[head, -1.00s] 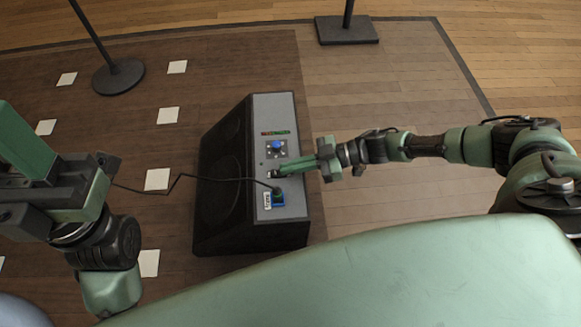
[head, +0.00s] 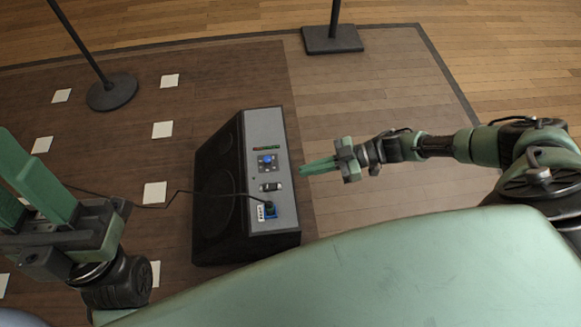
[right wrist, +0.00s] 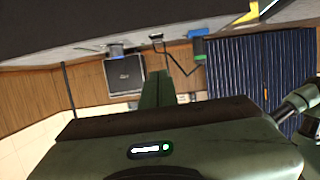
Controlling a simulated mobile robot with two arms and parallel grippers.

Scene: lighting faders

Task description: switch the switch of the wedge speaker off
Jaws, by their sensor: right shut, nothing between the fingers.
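The black wedge speaker (head: 218,190) lies on the dark floor in the middle of the head view, its grey panel (head: 265,130) facing up. Its switch (head: 271,187) is a small dark rocker between the blue knob (head: 267,160) and the blue socket with a plugged cable (head: 270,210). I cannot tell which way the rocker is tipped. My right gripper (head: 303,168) is shut and empty, just right of the panel and apart from it. In the right wrist view the switch (right wrist: 156,37) shows beyond the shut fingers. My left gripper (head: 15,185) is open and empty, far from the speaker.
A black cable (head: 180,193) runs left from the socket across the speaker. Two stand bases (head: 112,93) (head: 332,40) are farther back. White floor squares (head: 154,192) lie to the left. The floor right of the speaker is clear below my right arm.

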